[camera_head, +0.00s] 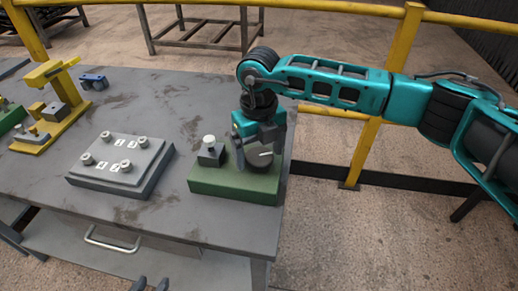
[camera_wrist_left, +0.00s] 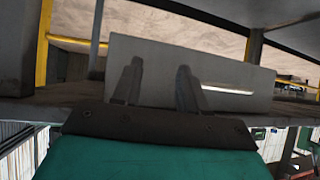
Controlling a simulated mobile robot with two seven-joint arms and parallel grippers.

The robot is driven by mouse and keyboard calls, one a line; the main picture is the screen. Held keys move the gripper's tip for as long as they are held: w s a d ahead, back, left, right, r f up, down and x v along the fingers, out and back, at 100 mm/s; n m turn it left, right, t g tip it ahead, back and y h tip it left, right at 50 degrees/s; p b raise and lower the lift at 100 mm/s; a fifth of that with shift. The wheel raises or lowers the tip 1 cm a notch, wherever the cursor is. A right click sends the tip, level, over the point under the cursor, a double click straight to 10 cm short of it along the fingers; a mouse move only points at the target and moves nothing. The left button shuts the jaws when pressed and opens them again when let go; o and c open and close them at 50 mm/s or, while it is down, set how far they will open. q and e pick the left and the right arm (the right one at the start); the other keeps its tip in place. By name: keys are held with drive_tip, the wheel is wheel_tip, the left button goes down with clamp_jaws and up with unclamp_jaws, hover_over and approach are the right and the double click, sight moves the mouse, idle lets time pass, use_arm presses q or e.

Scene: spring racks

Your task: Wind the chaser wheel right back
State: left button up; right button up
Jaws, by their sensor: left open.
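The wheel (camera_head: 261,158), a dark grey disc with a pale mark, is on a green base block (camera_head: 235,186) at the table's right edge; I take it for the chaser wheel. My right gripper (camera_head: 260,150) is down over it from above, its dark fingers around or close against it. The gripper hides part of the wheel, and I cannot tell whether the fingers grip it.
A dark block with a white knob (camera_head: 209,142) stands on the green base. Left are a grey plate with several numbered studs (camera_head: 120,160), a yellow fixture (camera_head: 52,105) and a small blue part (camera_head: 94,81). A drawer handle (camera_head: 110,242) is on the table's front. Yellow rails stand behind.

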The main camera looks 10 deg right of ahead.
drive_tip(key=c, duration=0.9)
